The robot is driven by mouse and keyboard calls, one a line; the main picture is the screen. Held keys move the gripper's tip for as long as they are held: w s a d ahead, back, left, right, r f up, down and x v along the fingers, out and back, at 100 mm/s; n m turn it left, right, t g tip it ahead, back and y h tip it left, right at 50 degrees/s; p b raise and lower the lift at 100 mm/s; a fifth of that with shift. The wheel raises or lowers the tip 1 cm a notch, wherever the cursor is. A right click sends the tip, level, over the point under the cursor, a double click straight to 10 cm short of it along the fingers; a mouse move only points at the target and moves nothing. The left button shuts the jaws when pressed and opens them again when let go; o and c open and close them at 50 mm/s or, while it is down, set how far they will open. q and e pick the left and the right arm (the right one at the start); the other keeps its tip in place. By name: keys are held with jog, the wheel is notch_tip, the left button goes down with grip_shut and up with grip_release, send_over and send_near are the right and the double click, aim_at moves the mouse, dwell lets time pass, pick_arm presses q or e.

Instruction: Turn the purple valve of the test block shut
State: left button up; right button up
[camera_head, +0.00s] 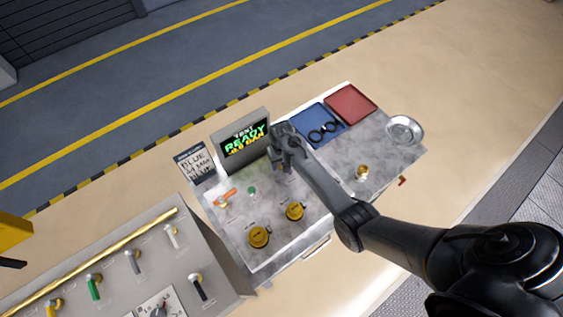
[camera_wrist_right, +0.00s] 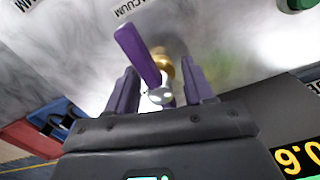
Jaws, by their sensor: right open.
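The purple valve lever (camera_wrist_right: 137,55) stands on a brass stem (camera_wrist_right: 163,62) in the right wrist view, slanting up and left, beside a label reading VACUUM. My right gripper (camera_wrist_right: 160,70) is open, with one finger to each side of the valve's round silver hub. The lever's far end reaches past the fingertips. I cannot tell whether a finger touches it. In the head view my right gripper (camera_head: 284,158) is over the test block (camera_head: 228,230), in front of its screen (camera_head: 245,140), and hides the purple valve. My left gripper is not in view.
Two yellow knobs (camera_head: 277,225), a small green knob (camera_head: 252,190) and an orange lever (camera_head: 225,196) stand on the block. A panel with several levers (camera_head: 92,287) is at left.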

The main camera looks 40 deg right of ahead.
grip_shut()
